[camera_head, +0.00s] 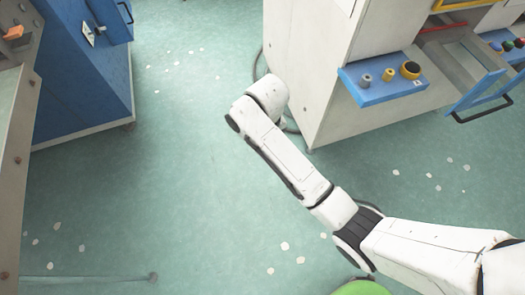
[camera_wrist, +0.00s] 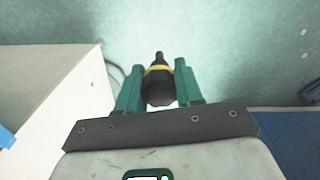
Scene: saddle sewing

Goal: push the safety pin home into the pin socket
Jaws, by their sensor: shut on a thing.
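In the wrist view my gripper (camera_wrist: 159,75) is shut on a dark, faceted piece with a yellow band and a narrow dark tip, which looks like the safety pin (camera_wrist: 158,92). It sits between the two green fingers, and its tip points away from my wrist over open floor. In the head view my arm reaches toward the pale machine, and the fingers and the pin are hidden. I cannot make out the pin socket in either view.
A pale machine (camera_head: 306,70) stands close beside my wrist, with a blue shelf (camera_head: 385,88) carrying grey, yellow and black-yellow pieces. A blue cabinet (camera_head: 85,75) stands at left. Green floor (camera_head: 175,150) with pale scraps lies clear between them. A dark cable runs by the machine's base.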

